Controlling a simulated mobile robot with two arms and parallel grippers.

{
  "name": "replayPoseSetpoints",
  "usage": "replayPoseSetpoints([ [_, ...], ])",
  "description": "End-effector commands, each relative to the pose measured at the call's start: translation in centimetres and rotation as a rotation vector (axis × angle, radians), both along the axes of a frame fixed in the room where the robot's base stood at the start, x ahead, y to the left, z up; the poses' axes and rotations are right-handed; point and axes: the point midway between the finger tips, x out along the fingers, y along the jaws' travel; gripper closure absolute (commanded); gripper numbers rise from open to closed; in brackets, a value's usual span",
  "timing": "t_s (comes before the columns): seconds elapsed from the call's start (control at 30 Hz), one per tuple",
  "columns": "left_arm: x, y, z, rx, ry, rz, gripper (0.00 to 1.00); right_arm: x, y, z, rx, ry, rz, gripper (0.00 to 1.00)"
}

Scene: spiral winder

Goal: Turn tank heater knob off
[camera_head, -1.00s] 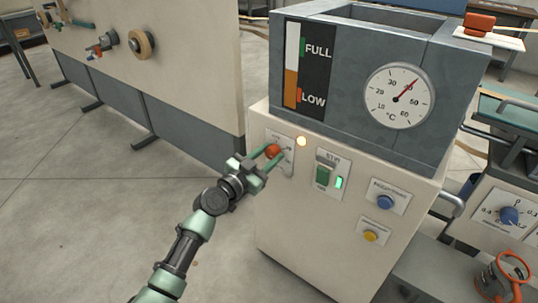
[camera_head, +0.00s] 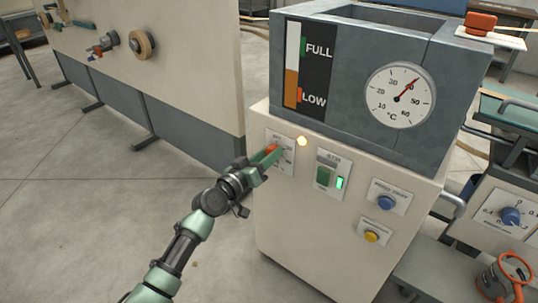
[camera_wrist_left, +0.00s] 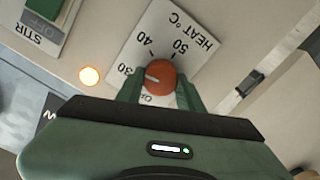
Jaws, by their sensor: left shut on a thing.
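The tank heater knob is an orange-red dial (camera_wrist_left: 160,75) on a white plate marked HEAT °C, with 30, 40 and 50 around it. In the left wrist view its pale pointer line lies toward the 30 side. My left gripper (camera_head: 272,152) is shut on the knob, with a green finger on each side of it. In the head view the fingers hide most of the knob (camera_head: 270,149). The off mark at the bottom of the plate is partly hidden by the gripper. The indicator lamp (camera_head: 302,141) beside it glows orange. My right gripper is out of view.
A green STIR switch (camera_head: 323,176) with a lit green lamp is right of the knob. Blue (camera_head: 386,203) and yellow (camera_head: 371,236) buttons sit lower on the panel. The grey tank (camera_head: 352,75) above carries a thermometer dial (camera_head: 400,96). Open floor lies to the left.

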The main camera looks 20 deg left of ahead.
Motion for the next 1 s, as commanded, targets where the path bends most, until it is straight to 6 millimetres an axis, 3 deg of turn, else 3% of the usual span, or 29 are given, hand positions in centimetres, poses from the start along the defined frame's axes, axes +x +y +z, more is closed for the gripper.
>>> replayPoseSetpoints([
  [0.27,0.0,0.1,-0.1,-0.249,0.094,-0.001,1.00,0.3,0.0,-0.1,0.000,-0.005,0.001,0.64],
  [0.67,0.0,0.2,-0.2,-0.608,0.224,0.001,1.00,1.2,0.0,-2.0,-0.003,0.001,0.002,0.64],
  [1.0,0.0,0.2,-0.4,-0.911,0.334,0.001,1.00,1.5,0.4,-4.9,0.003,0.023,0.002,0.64],
])
